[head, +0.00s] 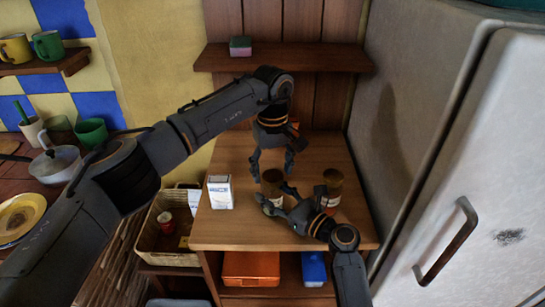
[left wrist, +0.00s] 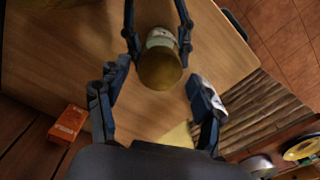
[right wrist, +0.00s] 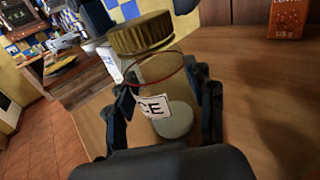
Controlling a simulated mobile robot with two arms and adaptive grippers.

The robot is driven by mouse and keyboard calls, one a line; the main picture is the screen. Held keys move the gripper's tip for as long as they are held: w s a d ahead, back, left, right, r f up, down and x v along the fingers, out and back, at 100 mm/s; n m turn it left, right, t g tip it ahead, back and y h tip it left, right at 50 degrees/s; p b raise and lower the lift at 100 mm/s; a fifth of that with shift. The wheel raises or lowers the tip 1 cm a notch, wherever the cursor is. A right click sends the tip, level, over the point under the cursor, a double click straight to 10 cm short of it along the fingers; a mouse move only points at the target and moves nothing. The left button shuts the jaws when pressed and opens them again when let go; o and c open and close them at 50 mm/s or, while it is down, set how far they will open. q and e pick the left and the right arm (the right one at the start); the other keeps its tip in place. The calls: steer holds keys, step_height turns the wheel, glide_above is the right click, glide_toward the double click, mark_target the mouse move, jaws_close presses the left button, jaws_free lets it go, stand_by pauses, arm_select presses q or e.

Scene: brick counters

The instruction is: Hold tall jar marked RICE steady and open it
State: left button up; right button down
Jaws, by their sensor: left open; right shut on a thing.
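The tall RICE jar (head: 272,181) has a gold-brown lid and stands on the wooden counter. In the right wrist view the jar (right wrist: 160,90) is clear-sided with a white label reading "CE", the rest of the word hidden, and whitish contents low inside. My right gripper (head: 278,199) is shut on the jar's body, a finger on each side. My left gripper (head: 272,173) is open and points down just above the lid. In the left wrist view the lid (left wrist: 160,72) lies ahead of the open fingers; contact with it cannot be told.
A second brown-lidded jar (head: 332,180) stands close on the right. A white carton (head: 220,192) stands on the left of the counter (head: 235,232). An orange box (left wrist: 67,123) is at the back. A grey fridge (head: 450,150) bounds the right side; a shelf (head: 285,58) hangs above.

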arm_select(q)
steer(key=shift+f, duration=0.3)
